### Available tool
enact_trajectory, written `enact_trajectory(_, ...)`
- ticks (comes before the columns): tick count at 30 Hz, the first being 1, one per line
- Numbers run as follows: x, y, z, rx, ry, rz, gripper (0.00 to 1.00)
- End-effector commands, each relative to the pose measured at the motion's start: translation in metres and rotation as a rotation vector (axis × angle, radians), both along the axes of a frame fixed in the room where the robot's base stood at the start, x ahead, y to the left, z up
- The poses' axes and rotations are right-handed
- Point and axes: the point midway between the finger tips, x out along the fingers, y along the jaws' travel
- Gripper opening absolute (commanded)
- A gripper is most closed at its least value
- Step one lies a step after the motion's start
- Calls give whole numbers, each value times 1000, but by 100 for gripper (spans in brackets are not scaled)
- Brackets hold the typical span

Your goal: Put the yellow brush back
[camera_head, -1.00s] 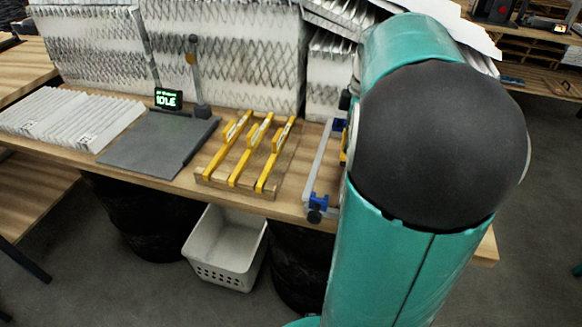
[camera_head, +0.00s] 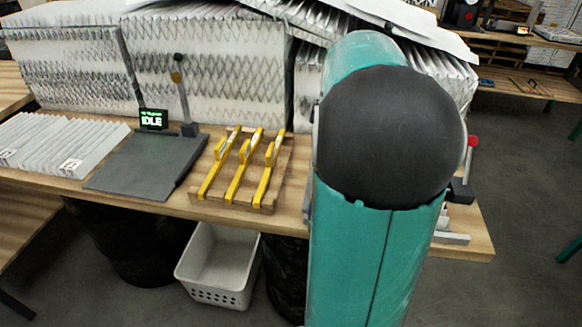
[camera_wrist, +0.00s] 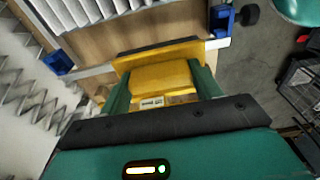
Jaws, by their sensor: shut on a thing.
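In the wrist view, my gripper (camera_wrist: 162,82) is shut on a yellow brush (camera_wrist: 163,74). Its two green fingers press the brush from both sides, and a dark strip runs along the brush's far edge. In the head view, my arm hides the gripper and the held brush. Several yellow tools (camera_head: 243,167) of similar colour lie side by side on a wooden rack (camera_head: 233,208) on the bench, left of my arm. I cannot tell whether the rack has a free slot.
A metal rail with blue end pieces (camera_wrist: 222,20) lies beyond the brush. A grey plate (camera_head: 145,168), an IDLE display (camera_head: 152,120) and pleated white filters (camera_head: 55,140) stand left on the bench. A white basket (camera_head: 219,265) is below. A red-knobbed device (camera_head: 470,143) is at right.

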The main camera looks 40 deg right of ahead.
Motion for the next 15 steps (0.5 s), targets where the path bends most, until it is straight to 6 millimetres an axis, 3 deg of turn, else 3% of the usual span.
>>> enact_trajectory(6, 47, 11, -24, 0, 1, 2, 38)
enact_trajectory(15, 81, 19, -66, -1, -1, -1, 38)
